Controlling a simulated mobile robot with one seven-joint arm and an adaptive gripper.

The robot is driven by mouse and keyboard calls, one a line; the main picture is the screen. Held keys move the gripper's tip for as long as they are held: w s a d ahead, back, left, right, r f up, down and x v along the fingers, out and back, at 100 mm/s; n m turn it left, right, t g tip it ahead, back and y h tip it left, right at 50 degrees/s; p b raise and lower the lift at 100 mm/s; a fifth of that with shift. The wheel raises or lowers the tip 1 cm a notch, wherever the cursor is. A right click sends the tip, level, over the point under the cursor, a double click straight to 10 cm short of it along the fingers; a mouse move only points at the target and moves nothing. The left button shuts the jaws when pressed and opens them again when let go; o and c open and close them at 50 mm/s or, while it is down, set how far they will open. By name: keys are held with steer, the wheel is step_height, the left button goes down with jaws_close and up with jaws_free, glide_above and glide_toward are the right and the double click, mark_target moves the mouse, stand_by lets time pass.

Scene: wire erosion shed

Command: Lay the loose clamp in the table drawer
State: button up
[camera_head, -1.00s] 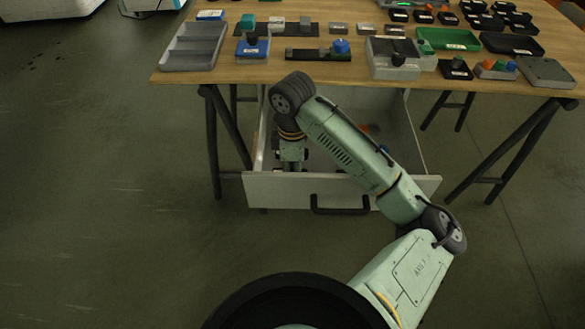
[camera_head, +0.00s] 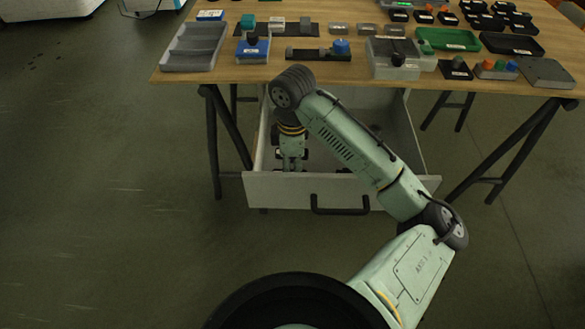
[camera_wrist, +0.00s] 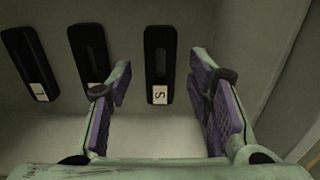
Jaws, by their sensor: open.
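The table drawer (camera_head: 400,188) is pulled open under the wooden table. My gripper (camera_wrist: 160,70) points down into it, with its two purple-padded fingers apart and nothing held. In the wrist view, a black slotted clamp with an S label (camera_wrist: 160,60) lies on the pale drawer floor, in line with the gap between the fingers. Another black slotted clamp (camera_wrist: 89,52) lies to its left, its lower end partly hidden by the left finger. A third (camera_wrist: 30,65), also labelled, lies at the far left. Which one is the loose clamp I cannot tell.
A drawer wall (camera_wrist: 265,50) rises close by the right finger. The tabletop (camera_head: 280,74) above holds a grey tray (camera_head: 194,46), a green tray (camera_head: 448,39) and several small blocks and fixtures. Black trestle legs (camera_head: 225,130) flank the drawer. The floor at left is clear.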

step_height(320, 180, up, 10)
steer(key=shift+r+p, duration=0.25)
steer(key=shift+p, duration=0.1)
steer(key=shift+c, duration=0.2)
stand_by(1.0)
